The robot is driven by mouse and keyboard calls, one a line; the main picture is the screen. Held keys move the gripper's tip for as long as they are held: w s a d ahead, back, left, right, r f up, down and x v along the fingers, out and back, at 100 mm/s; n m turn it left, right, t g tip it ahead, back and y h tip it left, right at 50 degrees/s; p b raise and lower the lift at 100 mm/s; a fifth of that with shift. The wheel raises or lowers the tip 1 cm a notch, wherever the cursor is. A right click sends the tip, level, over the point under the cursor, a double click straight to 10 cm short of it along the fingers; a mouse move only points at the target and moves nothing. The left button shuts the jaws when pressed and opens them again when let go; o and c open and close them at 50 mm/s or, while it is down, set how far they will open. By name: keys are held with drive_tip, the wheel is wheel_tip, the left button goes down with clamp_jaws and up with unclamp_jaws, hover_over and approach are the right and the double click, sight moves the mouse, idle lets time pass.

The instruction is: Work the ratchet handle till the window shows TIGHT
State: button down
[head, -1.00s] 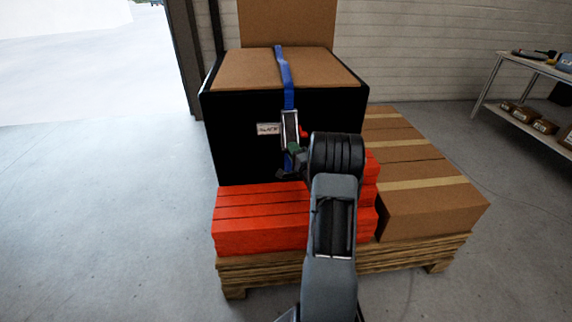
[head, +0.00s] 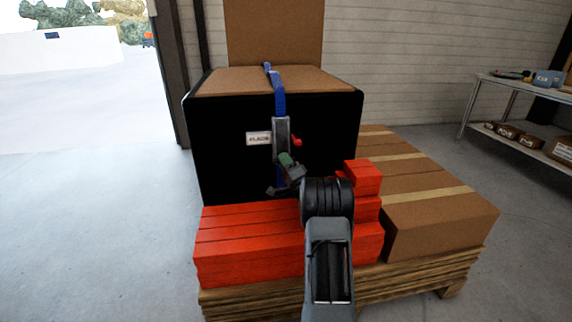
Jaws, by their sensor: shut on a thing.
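A blue strap (head: 279,95) runs down over the front of a large black box with a brown top (head: 225,140). A grey ratchet (head: 281,135) sits on the strap, with a small red part at its right. The white window (head: 258,138) left of it holds a blurred word that looks like SLACK. My gripper (head: 287,171) is at the ratchet's lower end, shut on what appears to be the ratchet handle, near a green piece (head: 285,159). My wrist hides part of the lower strap and the exact grip.
Red blocks (head: 250,245) lie in front of and below the black box. A taped carton (head: 440,215) is at the right, all on a wooden pallet (head: 400,280). A shelf (head: 515,85) stands far right. Floor at left is clear.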

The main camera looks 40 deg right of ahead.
idle(0.3)
drive_tip(key=c, duration=1)
unclamp_jaws()
drive_tip(key=p+v, duration=0.2)
drive_tip(key=v, duration=1.1)
drive_tip(key=shift+s+f, duration=0.25)
drive_tip(key=shift+s, duration=0.1)
